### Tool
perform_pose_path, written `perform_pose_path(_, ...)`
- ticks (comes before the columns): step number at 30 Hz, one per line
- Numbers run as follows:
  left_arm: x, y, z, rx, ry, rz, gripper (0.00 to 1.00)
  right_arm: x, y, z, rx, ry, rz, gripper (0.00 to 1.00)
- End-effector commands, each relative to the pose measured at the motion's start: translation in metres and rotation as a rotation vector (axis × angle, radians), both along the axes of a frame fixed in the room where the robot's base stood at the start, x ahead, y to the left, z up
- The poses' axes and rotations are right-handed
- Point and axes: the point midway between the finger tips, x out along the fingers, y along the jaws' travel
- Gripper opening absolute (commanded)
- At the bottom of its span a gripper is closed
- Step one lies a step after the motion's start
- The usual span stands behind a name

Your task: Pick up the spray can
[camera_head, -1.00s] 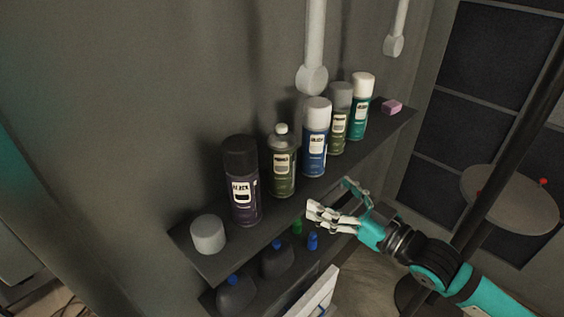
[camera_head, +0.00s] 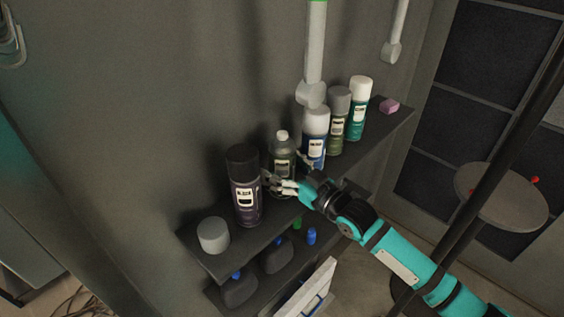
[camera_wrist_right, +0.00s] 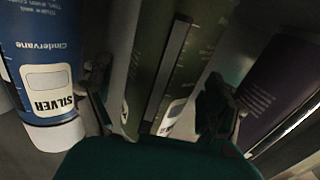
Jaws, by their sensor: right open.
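Several spray cans stand upright in a row on a dark wall shelf (camera_head: 205,259). They are a purple can with a black cap (camera_head: 245,190), an olive-green can without its cap (camera_head: 282,146), a blue can with a white cap (camera_head: 317,122), a green can with a grey cap (camera_head: 338,108) and a teal can with a white cap (camera_head: 358,103). My right gripper (camera_head: 287,171) is open at the olive-green can, which also shows between its fingers in the right wrist view (camera_wrist_right: 185,75). Contact cannot be told. My left gripper is out of view.
A loose grey cap (camera_head: 213,235) sits at the shelf's near left end, and a pink block (camera_head: 390,106) at its far end. Dark jugs with blue caps (camera_head: 277,256) stand on a lower shelf. The blue and purple cans flank my right gripper closely.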

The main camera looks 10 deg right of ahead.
Motion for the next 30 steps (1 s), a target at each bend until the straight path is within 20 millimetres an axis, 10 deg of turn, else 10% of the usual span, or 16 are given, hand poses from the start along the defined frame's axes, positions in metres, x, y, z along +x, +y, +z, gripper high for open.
perform_pose_path(8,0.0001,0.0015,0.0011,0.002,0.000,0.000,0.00,0.0039,0.0029,-0.0010,-0.001,0.001,0.001,0.90)
perform_pose_path(23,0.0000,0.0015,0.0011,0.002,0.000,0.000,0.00,0.0037,0.0024,-0.0011,-0.001,0.001,0.000,0.26)
perform_pose_path(30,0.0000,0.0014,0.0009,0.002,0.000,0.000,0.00,0.0039,0.0025,0.0015,0.001,-0.003,0.000,0.23)
